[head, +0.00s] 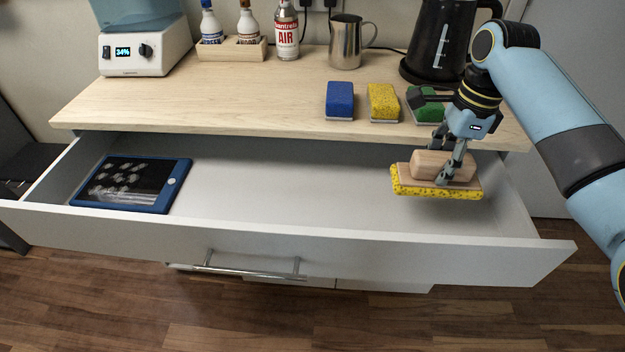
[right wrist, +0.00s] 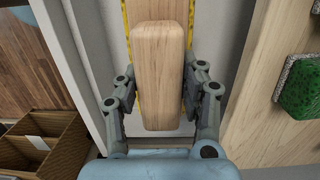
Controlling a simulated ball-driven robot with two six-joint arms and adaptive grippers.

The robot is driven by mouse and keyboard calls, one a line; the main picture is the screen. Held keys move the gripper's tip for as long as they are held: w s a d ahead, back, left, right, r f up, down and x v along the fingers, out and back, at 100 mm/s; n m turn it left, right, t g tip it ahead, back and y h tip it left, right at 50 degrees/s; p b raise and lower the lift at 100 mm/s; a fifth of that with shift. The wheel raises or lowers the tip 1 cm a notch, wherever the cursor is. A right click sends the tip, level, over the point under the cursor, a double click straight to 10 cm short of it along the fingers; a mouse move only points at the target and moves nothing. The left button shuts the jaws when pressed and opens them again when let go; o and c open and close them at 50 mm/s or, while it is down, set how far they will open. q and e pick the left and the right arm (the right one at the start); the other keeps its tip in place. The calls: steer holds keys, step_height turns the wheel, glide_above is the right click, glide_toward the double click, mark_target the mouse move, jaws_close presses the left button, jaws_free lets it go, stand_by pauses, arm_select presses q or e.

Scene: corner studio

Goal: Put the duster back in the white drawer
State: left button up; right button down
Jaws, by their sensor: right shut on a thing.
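The duster is a wooden block (head: 437,166) with a wooden grip on top and a yellow speckled pad below. In the head view it is at the right end of the open white drawer (head: 290,205), within its outline. I cannot tell whether the pad touches the drawer floor. My right gripper (head: 448,165) is shut on the duster's grip, fingers on both sides. In the right wrist view the grip (right wrist: 158,80) lies between the fingers, with yellow edges beside it. My left gripper is not in view.
A blue-framed tablet (head: 133,184) lies at the drawer's left end; the middle is free. On the wooden top (head: 220,95) are blue (head: 340,100), yellow (head: 383,102) and green (head: 425,104) sponges, a steel jug (head: 346,45) and a black kettle (head: 437,40). A divided brown box (right wrist: 45,145) shows below.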

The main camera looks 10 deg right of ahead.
steer(key=shift+w, duration=0.1)
step_height(320, 180, down, 10)
steer(key=shift+b, duration=1)
steer(key=shift+r, duration=0.1)
steer(key=c, duration=0.8)
jaws_free()
steer(key=shift+o, duration=0.2)
